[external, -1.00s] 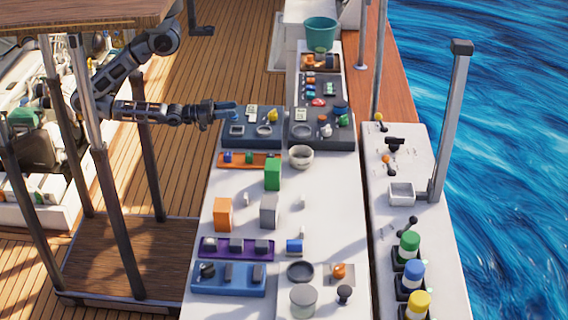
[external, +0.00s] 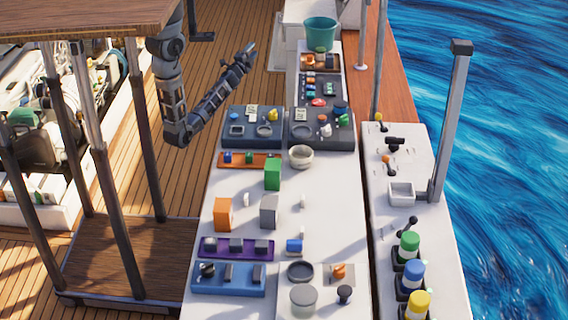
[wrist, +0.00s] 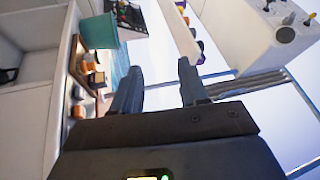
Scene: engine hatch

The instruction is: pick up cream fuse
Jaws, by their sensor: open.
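Small pale upright pieces stand on the white counter in the external view: one (external: 246,199) right of the orange block, one (external: 303,201) right of the grey block, and one (external: 302,232) above the small blue block. They are too small to tell which is the cream fuse. My gripper (external: 250,48) is raised over the deck, left of the counter's far end, well away from these pieces. In the wrist view my gripper (wrist: 158,78) is open, with nothing between its fingers. No cream fuse can be made out there.
A teal bucket (external: 320,34) and a wooden tray (external: 336,69) stand at the counter's far end; the bucket also shows in the wrist view (wrist: 98,30). Dark panels (external: 236,142), green (external: 272,174) and orange (external: 223,214) blocks occupy the counter. A metal post (external: 452,120) rises at right.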

